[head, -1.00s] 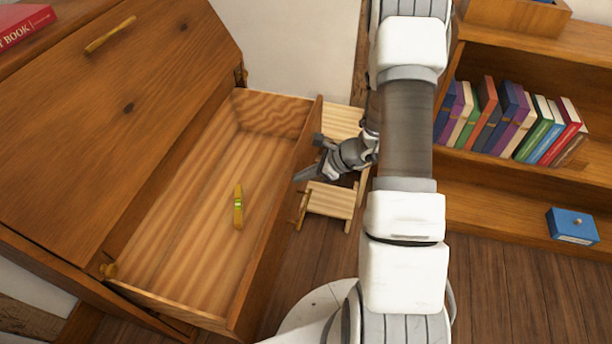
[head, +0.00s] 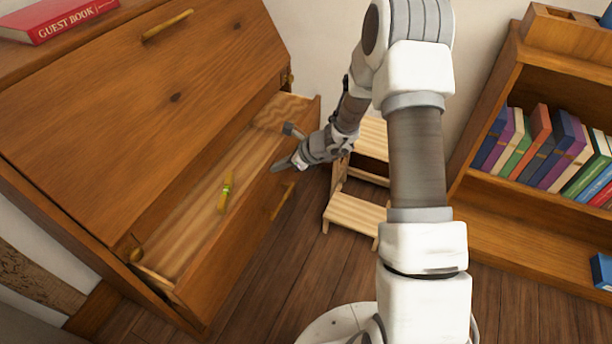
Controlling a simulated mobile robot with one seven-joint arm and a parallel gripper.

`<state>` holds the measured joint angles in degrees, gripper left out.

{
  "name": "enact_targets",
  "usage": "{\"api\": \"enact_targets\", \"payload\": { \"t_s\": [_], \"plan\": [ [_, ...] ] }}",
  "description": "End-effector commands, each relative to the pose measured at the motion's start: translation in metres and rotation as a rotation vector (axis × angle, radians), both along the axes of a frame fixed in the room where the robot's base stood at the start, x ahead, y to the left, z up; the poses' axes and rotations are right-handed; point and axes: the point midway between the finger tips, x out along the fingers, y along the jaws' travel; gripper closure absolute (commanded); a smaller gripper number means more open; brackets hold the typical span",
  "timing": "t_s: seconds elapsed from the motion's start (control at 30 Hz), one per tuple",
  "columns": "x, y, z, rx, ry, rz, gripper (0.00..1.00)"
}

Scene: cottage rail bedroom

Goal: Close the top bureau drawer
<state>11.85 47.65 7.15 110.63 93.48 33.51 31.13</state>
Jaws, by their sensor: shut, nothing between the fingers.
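The top bureau drawer (head: 235,245) stands partly open below the slanted front of the wooden bureau (head: 150,100). A yellow level with a green vial (head: 225,193) lies inside on the drawer floor. A brass handle (head: 283,201) shows on the drawer's outer front. My gripper (head: 284,164) is shut and empty, with its tip at the upper edge of the drawer front, toward the far end. I cannot tell for certain whether it touches the wood.
A small wooden step stool (head: 355,215) stands on the floor just right of the drawer. A bookcase (head: 490,205) with several books is at the right. A red guest book (head: 65,18) lies on the bureau top.

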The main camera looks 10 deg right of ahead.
Motion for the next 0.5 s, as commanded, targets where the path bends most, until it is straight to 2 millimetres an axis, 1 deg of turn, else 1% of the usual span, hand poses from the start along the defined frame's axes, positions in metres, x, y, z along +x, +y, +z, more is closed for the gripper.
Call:
{"api": "enact_targets", "payload": {
  "t_s": [0.03, 0.2, 0.3, 0.5],
  "plan": [
    [0.009, 0.014, 0.000, 0.002, -0.003, 0.006, 1.00],
    [0.034, 0.049, 0.001, 0.003, -0.001, 0.004, 1.00],
    [0.047, 0.067, 0.002, 0.002, -0.001, 0.004, 1.00],
    [0.067, 0.092, 0.002, 0.001, -0.001, 0.001, 1.00]
  ]
}}
